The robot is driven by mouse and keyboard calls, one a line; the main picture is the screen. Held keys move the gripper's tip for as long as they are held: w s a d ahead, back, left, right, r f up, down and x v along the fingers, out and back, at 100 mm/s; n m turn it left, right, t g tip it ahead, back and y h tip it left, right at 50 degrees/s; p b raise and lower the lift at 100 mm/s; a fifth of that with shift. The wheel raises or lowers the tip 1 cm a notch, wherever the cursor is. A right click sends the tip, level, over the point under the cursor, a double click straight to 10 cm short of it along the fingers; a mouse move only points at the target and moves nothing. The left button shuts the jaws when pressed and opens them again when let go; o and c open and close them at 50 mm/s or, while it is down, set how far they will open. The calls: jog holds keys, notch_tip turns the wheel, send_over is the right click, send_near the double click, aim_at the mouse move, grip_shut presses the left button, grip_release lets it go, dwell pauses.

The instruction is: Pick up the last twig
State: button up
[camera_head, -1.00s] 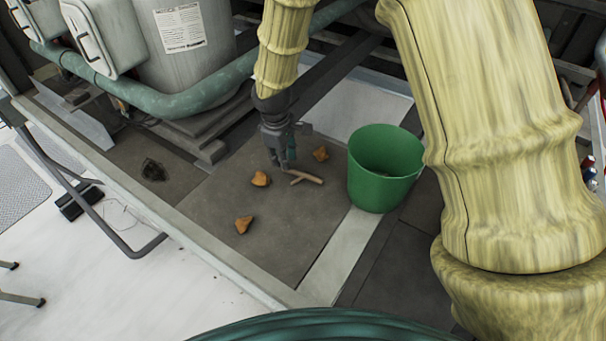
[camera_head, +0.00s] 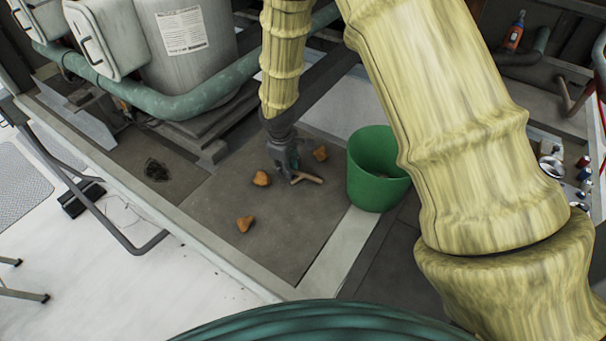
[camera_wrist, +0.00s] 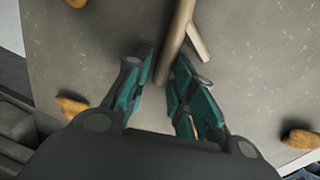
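The twig (camera_head: 306,178) is a light brown forked stick lying on the dark grey slab. In the wrist view the twig (camera_wrist: 176,42) runs down from the top edge, with a side branch to its right. My gripper (camera_head: 291,173) is low over the slab at the twig's left end. In the wrist view my gripper (camera_wrist: 163,82) is open, with teal-lined fingers on either side of the twig's near end. A gap shows between the twig and the left finger; the right finger is very close to it, and I cannot tell whether they touch.
Orange-brown lumps (camera_head: 261,178), (camera_head: 244,223) and (camera_head: 320,153) lie around the twig. A green bucket (camera_head: 372,185) stands right of it. A dark clump (camera_head: 155,169) lies at the left. A teal pipe (camera_head: 205,95) and grey tank (camera_head: 190,45) stand behind.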

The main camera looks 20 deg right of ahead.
jog(key=c, duration=0.5)
jog(key=shift+r, duration=0.15)
